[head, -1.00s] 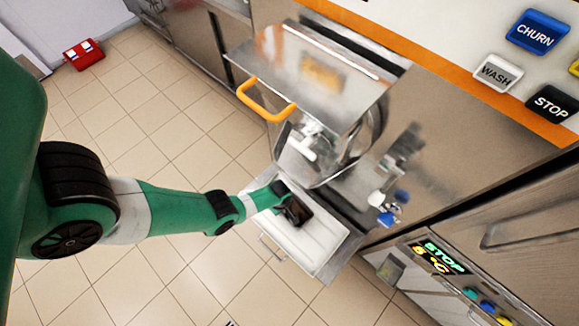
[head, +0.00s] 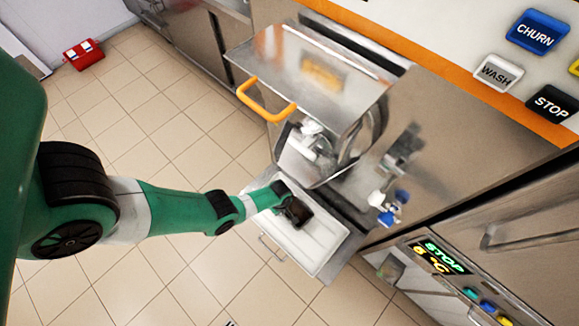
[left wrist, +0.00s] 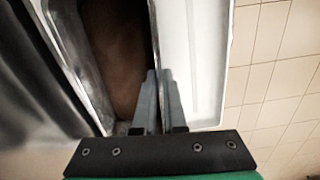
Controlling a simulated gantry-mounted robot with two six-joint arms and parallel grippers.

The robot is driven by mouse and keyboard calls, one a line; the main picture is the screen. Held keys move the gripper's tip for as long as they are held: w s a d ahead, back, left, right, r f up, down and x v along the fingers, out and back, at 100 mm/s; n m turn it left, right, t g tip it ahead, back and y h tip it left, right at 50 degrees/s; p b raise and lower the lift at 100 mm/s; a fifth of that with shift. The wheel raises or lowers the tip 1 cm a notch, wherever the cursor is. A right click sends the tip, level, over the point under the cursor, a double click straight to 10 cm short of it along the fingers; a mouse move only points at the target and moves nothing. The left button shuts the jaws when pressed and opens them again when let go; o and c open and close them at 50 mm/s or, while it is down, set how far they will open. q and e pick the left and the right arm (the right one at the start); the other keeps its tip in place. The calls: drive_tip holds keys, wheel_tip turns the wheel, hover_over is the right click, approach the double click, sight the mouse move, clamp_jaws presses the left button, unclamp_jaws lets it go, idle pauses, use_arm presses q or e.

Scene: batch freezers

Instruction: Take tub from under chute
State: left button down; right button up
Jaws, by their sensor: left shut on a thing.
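My left gripper (head: 297,213) is low in front of the batch freezer, at the white tray-like surface (head: 312,247) below its outlet. In the left wrist view the two fingers (left wrist: 158,100) are close together on the near wall of a metal tub (left wrist: 72,45) with a brown inside. The white surface (left wrist: 190,60) lies just right of the fingers there. In the head view the tub is hard to make out beside the gripper and under the freezer front. My right gripper is not in view.
The freezer's hopper lid (head: 300,70) with an orange handle (head: 265,102) overhangs the spot. A white and blue tap-like fitting (head: 388,205) is to the right. A second machine with a lit STOP display (head: 440,258) stands lower right. Tiled floor (head: 150,250) is open at left.

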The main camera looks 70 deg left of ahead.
use_arm(q)
drive_tip(key=shift+w+r, duration=0.1)
drive_tip(key=shift+r, duration=0.05)
wheel_tip(320, 180, up, 4)
drive_tip(key=p, duration=0.4)
drive_tip(key=s+d+r+p, duration=0.1)
drive_tip(key=d+r+p, duration=0.3)
drive_tip(key=d+p, duration=0.1)
drive_tip(key=s+d+r+p, duration=0.2)
drive_tip(key=d+r+p, duration=0.2)
drive_tip(key=d, duration=0.4)
drive_tip(key=shift+s+d+r+p, duration=0.3)
drive_tip(key=shift+r+p, duration=0.1)
drive_tip(key=shift+p, duration=0.3)
